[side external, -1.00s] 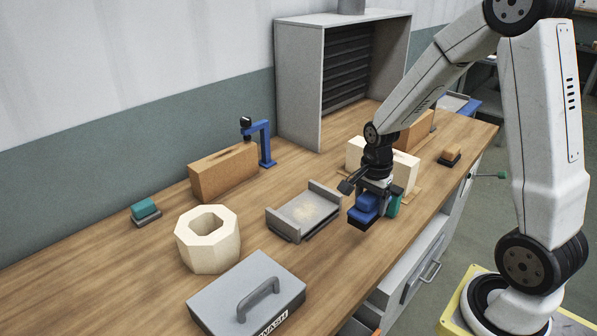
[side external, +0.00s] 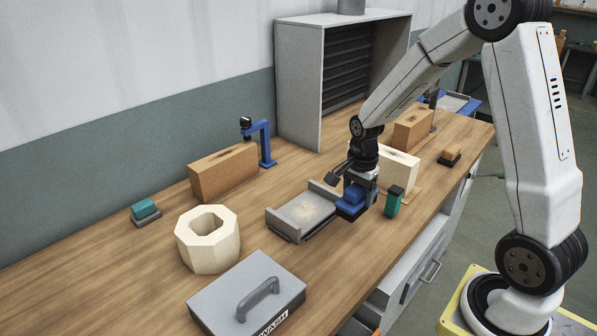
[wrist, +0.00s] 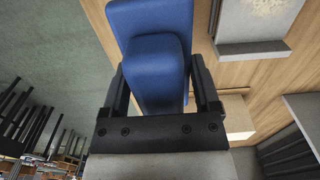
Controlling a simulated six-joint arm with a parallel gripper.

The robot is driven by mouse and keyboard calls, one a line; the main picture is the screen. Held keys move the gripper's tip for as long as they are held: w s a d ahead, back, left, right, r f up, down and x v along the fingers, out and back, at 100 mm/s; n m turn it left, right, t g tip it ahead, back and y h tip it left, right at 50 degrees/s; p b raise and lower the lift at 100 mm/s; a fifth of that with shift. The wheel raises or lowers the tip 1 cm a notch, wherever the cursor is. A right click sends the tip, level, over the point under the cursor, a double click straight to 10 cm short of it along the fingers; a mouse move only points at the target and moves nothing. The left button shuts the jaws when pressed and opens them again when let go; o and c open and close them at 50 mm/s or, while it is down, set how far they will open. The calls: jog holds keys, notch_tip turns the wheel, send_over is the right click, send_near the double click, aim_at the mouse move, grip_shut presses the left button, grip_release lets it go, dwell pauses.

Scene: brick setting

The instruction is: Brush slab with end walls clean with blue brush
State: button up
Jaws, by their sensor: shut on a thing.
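The slab with end walls (side external: 303,213) is grey and lies on the wooden bench, with pale dust on its middle; part of it shows at the upper right of the wrist view (wrist: 262,47). My gripper (side external: 356,192) is shut on the blue brush (wrist: 155,65). The brush also shows in the side view (side external: 352,200), held beside the slab's right end wall. I cannot tell whether it touches the bench or the wall.
A teal-green block (side external: 394,201) stands just right of my gripper. A cream block (side external: 397,170) is behind it.

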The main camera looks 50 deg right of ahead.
jog(key=w+a, duration=0.3)
jog(key=w, duration=1.6)
jog(key=shift+r, duration=0.2)
